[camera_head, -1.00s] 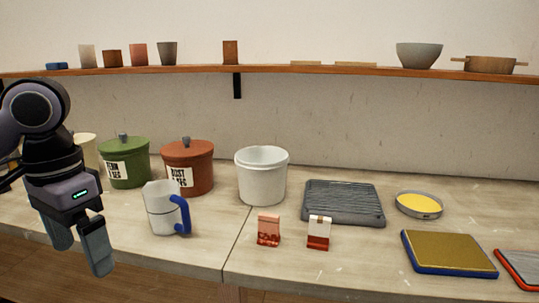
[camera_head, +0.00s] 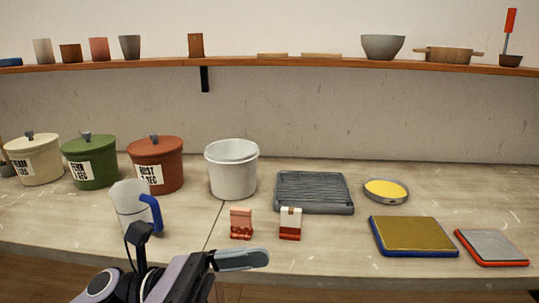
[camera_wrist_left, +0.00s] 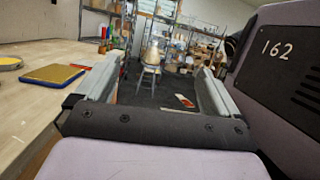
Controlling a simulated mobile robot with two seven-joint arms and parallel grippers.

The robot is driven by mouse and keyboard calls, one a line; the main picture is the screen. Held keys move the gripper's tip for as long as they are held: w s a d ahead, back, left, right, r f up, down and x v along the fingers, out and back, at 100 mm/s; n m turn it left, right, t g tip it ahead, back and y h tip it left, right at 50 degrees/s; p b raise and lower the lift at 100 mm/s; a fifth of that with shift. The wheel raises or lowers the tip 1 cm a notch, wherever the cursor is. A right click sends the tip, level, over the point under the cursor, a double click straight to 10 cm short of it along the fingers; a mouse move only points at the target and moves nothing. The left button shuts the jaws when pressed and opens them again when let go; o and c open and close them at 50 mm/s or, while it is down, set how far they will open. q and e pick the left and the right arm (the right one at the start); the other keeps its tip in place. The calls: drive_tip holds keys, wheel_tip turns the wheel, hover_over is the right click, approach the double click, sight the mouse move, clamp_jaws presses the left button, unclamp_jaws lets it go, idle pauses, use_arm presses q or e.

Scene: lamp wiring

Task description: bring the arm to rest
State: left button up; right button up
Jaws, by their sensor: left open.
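My left gripper (camera_head: 242,260) is low at the bottom of the head view, in front of the counter's front edge, with its fingers pointing right. In the left wrist view my left gripper (camera_wrist_left: 157,82) has its two fingers wide apart with nothing between them. No task object is in its hold. My right gripper is in neither view.
A white mug with a blue handle (camera_head: 135,208) stands on the counter behind my left wrist. Two small packets (camera_head: 241,224) (camera_head: 290,223), a ribbed grey tray (camera_head: 314,192) and lidded pots (camera_head: 155,163) stand farther back. The wrist view shows a stool (camera_wrist_left: 150,70) across open floor.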

use_arm(q)
drive_tip(key=w+a+f+n+t+y, duration=0.2)
drive_tip(key=a+f+n+t+y, duration=0.15)
drive_tip(key=n+t, duration=0.55)
drive_tip(key=w+a+f+n+t+y, duration=0.25)
drive_tip(key=f+n+t, duration=0.2)
drive_tip(key=n, duration=0.95)
drive_tip(key=w+a+f+n+t+y, duration=0.2)
drive_tip(key=f+n+t+y, duration=0.3)
drive_tip(key=n, duration=0.6)
drive_tip(key=s+a+f+n+g+y, duration=0.2)
drive_tip(key=s+a+f+n, duration=0.1)
drive_tip(key=f+n, duration=0.3)
drive_tip(key=s+a+f+n+g+y+p, duration=0.1)
drive_tip(key=s+a+f+n+g+y, duration=0.1)
drive_tip(key=s+f+n, duration=0.4)
drive_tip(key=s+a+f+n+g+y, duration=0.2)
drive_tip(key=f+n, duration=0.4)
drive_tip(key=f, duration=0.5)
drive_tip(key=s+a+y, duration=0.1)
drive_tip(key=s, duration=0.1)
drive_tip(key=shift+s+a+f+y, duration=0.15)
drive_tip(key=shift+s+a+y, duration=0.2)
drive_tip(key=shift+s+y, duration=0.05)
